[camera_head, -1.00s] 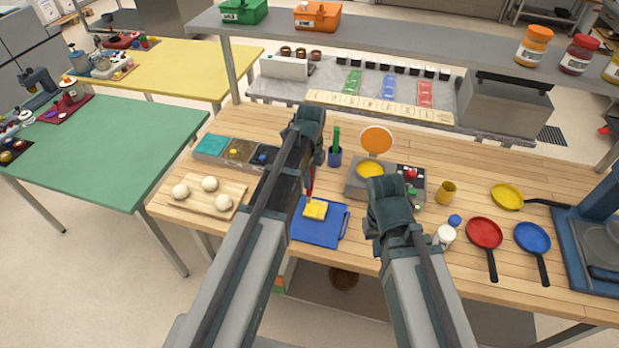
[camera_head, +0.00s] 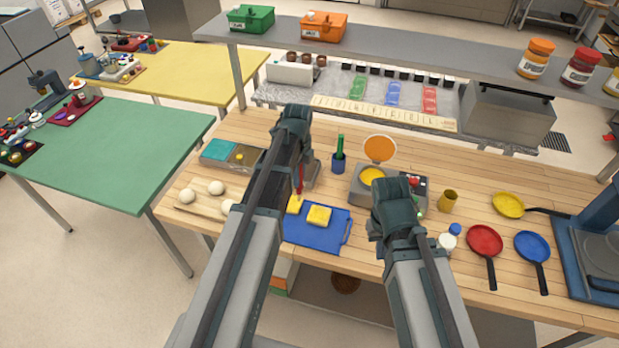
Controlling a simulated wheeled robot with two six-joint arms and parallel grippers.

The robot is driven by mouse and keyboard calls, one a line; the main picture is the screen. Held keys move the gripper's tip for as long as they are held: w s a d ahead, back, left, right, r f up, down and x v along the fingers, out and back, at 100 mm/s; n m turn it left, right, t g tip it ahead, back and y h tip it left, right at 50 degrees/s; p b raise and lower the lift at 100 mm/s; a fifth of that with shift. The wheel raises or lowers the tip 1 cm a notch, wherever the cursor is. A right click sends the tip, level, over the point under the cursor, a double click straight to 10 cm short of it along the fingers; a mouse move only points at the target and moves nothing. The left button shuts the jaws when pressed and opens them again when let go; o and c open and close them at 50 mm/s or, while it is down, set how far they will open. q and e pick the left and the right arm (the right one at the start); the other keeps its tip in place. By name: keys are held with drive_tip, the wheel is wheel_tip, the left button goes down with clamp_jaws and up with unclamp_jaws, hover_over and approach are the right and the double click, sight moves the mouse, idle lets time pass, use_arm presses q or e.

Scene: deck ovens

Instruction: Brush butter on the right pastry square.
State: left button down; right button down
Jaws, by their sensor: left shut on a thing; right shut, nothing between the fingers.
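Two yellow pastry squares lie on a blue board (camera_head: 322,238). The right pastry square (camera_head: 318,215) is in full view, and the left pastry square (camera_head: 294,205) is partly hidden by my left arm. My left gripper (camera_head: 299,164) is shut on a red-handled brush (camera_head: 299,182), upright above the left square. The brush's tip is hard to make out, so I cannot tell whether it touches. My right gripper (camera_head: 391,207) is shut and empty, right of the board; its fingers are mostly hidden. Yellow butter (camera_head: 371,175) sits in a grey warmer with a round orange lid.
A wooden board (camera_head: 185,210) with dough balls is at the left, partly behind my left arm. A blue cup (camera_head: 338,163) with green tools stands behind the pastry board. Red (camera_head: 484,240), blue (camera_head: 532,245) and yellow (camera_head: 508,205) pans lie at the right. A shelf spans the back.

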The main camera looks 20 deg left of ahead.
use_arm(q)
drive_tip(key=a, duration=0.5)
drive_tip(key=shift+a, duration=0.2)
drive_tip(key=shift+d+r, duration=0.1)
drive_tip(key=shift+d, duration=0.05)
idle(0.4)
